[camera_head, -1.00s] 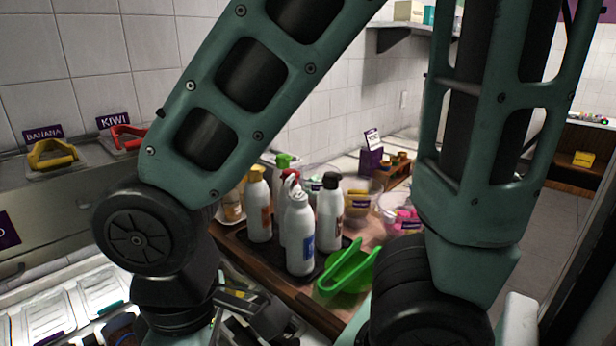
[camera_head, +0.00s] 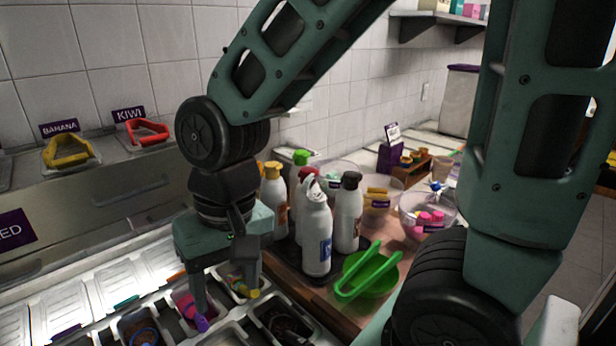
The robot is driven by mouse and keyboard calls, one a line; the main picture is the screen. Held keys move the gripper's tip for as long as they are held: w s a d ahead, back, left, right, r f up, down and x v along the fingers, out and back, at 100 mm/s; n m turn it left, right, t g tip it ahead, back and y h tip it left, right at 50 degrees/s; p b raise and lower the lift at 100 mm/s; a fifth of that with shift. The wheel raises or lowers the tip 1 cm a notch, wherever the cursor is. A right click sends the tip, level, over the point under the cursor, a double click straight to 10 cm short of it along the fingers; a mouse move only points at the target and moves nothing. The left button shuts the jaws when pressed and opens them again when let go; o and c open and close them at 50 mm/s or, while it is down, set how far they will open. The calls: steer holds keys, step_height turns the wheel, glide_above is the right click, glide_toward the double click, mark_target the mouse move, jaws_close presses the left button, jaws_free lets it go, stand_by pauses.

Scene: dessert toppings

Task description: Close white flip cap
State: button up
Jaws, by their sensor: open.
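A white bottle (camera_head: 317,240) with a blue label stands upright at the front of a cluster of sauce bottles. Its white flip cap (camera_head: 312,187) is at the top and looks raised and tilted, though it is small in this view. My gripper (camera_head: 226,296) points down, left of the bottles, over the topping bins. Its two fingers are apart with nothing seen between them, and it does not touch the white bottle.
Bottles with yellow (camera_head: 272,170), green (camera_head: 301,157), red and black (camera_head: 350,180) caps crowd behind the white one on a dark tray. A green bowl with a green handle (camera_head: 370,275) is at right. Topping bins (camera_head: 145,327) lie at front left.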

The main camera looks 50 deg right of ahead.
steer(key=w+d+r+m+p, duration=0.1)
steer(key=w+d+r+m, duration=0.25)
steer(key=d+m, duration=0.2)
step_height(320, 180, up, 11)
steer(key=m+t+p, duration=0.4)
steer(key=m+p, duration=0.1)
steer(key=m, duration=2.1)
glide_above(311, 174)
steer(key=s+d, duration=0.2)
steer(key=s, duration=0.4)
steer(key=shift+n, duration=0.35)
steer(key=x, duration=1.7)
steer(key=shift+w+a+f, duration=0.15)
steer(key=shift+w+f, duration=0.1)
steer(key=shift+w, duration=0.05)
steer(key=shift+c, duration=0.2)
steer(key=c, duration=0.9)
